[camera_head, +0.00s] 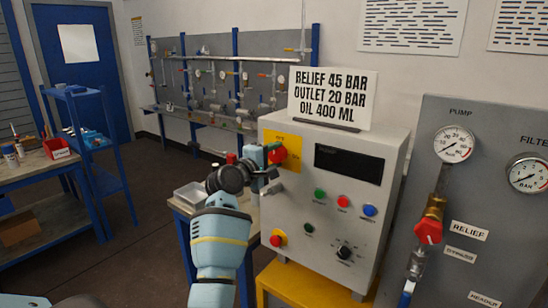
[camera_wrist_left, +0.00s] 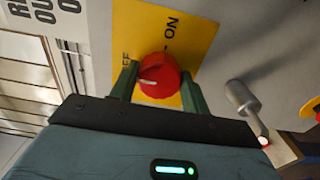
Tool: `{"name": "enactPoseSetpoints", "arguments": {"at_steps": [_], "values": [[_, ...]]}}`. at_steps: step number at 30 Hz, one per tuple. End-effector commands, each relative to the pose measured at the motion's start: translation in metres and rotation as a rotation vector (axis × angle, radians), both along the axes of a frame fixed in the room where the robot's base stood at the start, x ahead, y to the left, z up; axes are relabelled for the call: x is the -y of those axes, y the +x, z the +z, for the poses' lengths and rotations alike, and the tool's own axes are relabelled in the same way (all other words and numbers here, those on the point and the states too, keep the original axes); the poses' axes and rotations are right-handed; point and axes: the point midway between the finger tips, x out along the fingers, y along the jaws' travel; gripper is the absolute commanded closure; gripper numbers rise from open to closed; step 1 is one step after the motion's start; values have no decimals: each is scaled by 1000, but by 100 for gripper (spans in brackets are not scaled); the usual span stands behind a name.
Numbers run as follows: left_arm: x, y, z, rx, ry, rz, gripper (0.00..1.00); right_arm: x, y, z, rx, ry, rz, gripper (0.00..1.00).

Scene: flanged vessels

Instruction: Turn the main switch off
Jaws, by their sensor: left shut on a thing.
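The main switch is a red rotary knob (camera_wrist_left: 160,74) on a yellow plate (camera_wrist_left: 200,28) lettered ON, with another word partly hidden. In the head view the red knob (camera_head: 279,154) sits at the upper left of the grey control box's front (camera_head: 310,226). My left gripper (camera_head: 270,153) reaches it from the left. In the left wrist view the green fingers of my left gripper (camera_wrist_left: 158,85) lie on both sides of the knob, shut on it. A white mark on the knob shows at its left part in that view. My right gripper is not in view.
A metal lever (camera_wrist_left: 243,100) sticks out beside the yellow plate. Coloured buttons (camera_head: 343,202) and a lower red knob (camera_head: 277,238) are on the box. A sign (camera_head: 333,97) stands on top. A gauge panel (camera_head: 490,120) is at right. Open floor (camera_head: 95,255) lies left.

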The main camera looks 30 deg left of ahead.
Motion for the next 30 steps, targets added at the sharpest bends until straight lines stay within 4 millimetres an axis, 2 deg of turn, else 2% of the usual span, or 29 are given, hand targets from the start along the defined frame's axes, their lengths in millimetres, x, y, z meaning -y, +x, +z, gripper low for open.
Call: {"name": "enactPoseSetpoints", "arguments": {"at_steps": [13,14,18,19,30], "values": [[0,0,-1,-3,-14,-1,76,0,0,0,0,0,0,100],[0,0,-1,-3,-14,-1,52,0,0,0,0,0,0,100],[0,0,-1,-3,-13,-1,34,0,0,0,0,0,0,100],[0,0,-1,-3,-12,-1,32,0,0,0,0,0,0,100],[0,-4,-1,-2,-10,0,32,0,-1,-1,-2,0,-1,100]]}}
